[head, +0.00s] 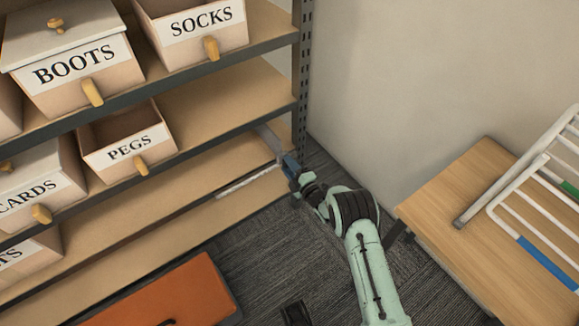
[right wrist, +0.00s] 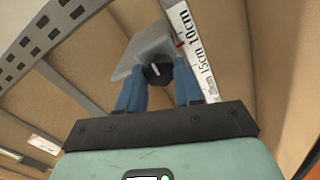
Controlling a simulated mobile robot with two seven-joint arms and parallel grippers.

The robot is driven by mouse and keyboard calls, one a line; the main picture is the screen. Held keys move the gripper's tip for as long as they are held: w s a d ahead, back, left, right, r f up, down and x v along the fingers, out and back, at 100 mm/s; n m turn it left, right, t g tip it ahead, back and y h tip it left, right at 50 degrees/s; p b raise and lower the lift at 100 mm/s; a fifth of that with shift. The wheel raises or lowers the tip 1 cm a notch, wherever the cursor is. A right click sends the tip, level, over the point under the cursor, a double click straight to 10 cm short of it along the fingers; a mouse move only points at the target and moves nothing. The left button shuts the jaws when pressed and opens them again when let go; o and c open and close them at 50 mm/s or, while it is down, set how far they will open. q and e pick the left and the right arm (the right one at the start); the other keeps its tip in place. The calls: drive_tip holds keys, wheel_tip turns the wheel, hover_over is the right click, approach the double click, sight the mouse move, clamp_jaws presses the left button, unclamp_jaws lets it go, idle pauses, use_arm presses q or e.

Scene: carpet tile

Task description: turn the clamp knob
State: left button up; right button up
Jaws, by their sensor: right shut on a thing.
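In the right wrist view, the dark round clamp knob (right wrist: 158,76) has a pale mark on its face. It sits on a grey metal clamp (right wrist: 146,49) beside a white scale strip (right wrist: 196,55) marked 10cm and 15cm, with a small red mark near the clamp. My right gripper (right wrist: 160,67) has its two blue fingers on either side of the knob, shut on it. In the head view, my right gripper (head: 285,159) reaches in at the shelf's right end, and the fingers hide the knob. The grey clamp (head: 268,138) shows just beyond them. My left gripper is not seen.
A perforated shelf upright (head: 302,75) stands close behind the gripper. Bins, including the PEGS bin (head: 128,145), sit on the shelves to the left. An orange box (head: 165,295) is on the carpet below. A wooden bench (head: 470,205) with a white rack (head: 540,160) stands right.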

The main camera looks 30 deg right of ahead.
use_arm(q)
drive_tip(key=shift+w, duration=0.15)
use_arm(e)
drive_tip(key=shift+w+a+n, duration=0.1)
drive_tip(key=shift+n, duration=0.9)
drive_tip(key=shift+r, duration=0.1)
drive_tip(key=o, duration=1)
drive_tip(key=shift+o, duration=0.2)
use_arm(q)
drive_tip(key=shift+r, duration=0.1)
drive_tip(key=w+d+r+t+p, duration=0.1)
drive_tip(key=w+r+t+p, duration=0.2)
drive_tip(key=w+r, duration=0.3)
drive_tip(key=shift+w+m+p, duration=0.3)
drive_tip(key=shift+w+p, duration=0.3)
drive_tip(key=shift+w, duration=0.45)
use_arm(e)
drive_tip(key=s+d, duration=0.2)
drive_tip(key=s, duration=1.1)
drive_tip(key=shift+s, duration=0.15)
